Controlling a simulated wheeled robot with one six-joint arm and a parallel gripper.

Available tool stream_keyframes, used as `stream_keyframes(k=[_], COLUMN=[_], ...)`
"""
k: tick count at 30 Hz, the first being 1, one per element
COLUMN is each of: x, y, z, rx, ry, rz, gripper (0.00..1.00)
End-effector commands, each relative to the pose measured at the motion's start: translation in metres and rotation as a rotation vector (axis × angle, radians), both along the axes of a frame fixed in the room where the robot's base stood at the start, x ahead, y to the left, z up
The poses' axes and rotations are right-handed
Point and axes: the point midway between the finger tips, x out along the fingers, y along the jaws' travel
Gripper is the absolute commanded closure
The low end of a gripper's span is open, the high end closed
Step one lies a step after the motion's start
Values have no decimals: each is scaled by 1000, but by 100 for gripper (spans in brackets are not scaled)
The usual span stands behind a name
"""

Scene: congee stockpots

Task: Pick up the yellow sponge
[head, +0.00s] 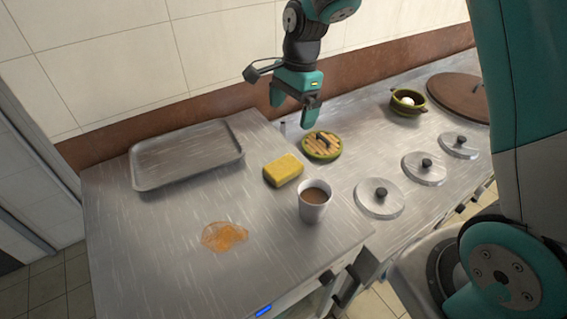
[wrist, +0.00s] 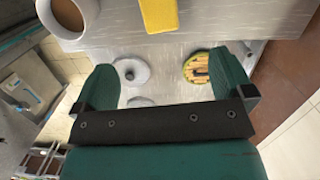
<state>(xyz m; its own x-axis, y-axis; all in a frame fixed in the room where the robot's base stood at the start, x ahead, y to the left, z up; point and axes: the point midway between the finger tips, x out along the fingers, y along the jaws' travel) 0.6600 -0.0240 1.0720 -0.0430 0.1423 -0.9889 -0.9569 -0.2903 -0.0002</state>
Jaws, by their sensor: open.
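The yellow sponge (head: 284,170) lies flat on the steel worktop in the head view, between the metal tray and the cup. It also shows at the top edge of the wrist view (wrist: 159,14), partly cut off. My gripper (head: 293,112) is open and empty, raised above the counter near the back wall, up and slightly right of the sponge in the head view. In the wrist view its two green fingers (wrist: 164,88) are spread wide, with the sponge beyond them and nothing between them touching.
A cup of brown drink (head: 314,203) stands close to the sponge. A green dish with sticks (head: 321,146) sits to its right. An empty metal tray (head: 187,155) lies to the left, and an orange spill (head: 224,236) in front. Lids with knobs (head: 379,197) and a small green pot (head: 408,102) are further right.

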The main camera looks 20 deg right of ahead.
Motion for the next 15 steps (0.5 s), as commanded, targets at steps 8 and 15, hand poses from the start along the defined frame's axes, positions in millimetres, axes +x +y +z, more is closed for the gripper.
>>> stream_keyframes(k=[8, 15], x=[-4, -6], y=[9, 15], z=[-59, -103], rx=[-1, 0], ry=[7, 3], rz=[-1, 0], gripper=[1, 1])
